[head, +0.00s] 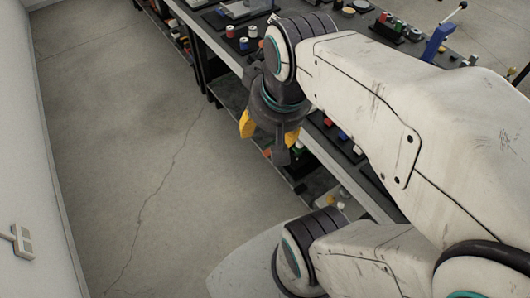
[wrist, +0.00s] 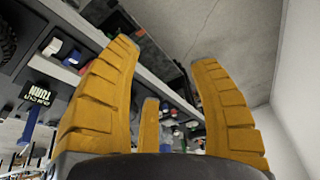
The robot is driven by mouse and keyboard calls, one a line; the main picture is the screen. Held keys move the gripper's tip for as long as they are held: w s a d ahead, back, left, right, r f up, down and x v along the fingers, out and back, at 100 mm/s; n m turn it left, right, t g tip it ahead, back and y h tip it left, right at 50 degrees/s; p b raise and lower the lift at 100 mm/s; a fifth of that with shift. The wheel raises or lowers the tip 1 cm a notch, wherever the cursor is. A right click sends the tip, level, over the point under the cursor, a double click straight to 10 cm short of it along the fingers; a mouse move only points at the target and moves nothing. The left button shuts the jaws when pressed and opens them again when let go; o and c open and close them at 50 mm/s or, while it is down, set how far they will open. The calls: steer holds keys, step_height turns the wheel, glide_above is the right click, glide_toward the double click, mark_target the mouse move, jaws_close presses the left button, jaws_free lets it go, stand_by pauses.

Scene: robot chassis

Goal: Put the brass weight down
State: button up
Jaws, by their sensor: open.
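My gripper (head: 269,131) has yellow fingers and hangs beside the front edge of the workbench (head: 218,45) in the head view. In the wrist view my gripper (wrist: 164,55) is open, its fingers spread wide, with nothing between them. I cannot pick out a brass weight in either view. The bench top is partly hidden behind my arm.
Small red, white and blue parts (head: 243,38) stand on the bench. A blue stand (head: 437,42) is at the right, near a tray of coloured parts (head: 397,28). Shelves with items lie under the bench. The concrete floor (head: 130,130) at left is clear up to a white wall (head: 28,130).

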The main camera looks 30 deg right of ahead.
steer(key=s+a+f+n, duration=0.1)
steer(key=s, duration=0.1)
steer(key=s+a+f+n, duration=0.1)
steer(key=a+n, duration=0.1)
steer(key=shift+s+f+y, duration=0.3)
steer(key=shift+s+f, duration=0.05)
steer(key=shift+d, duration=0.2)
stand_by(1.3)
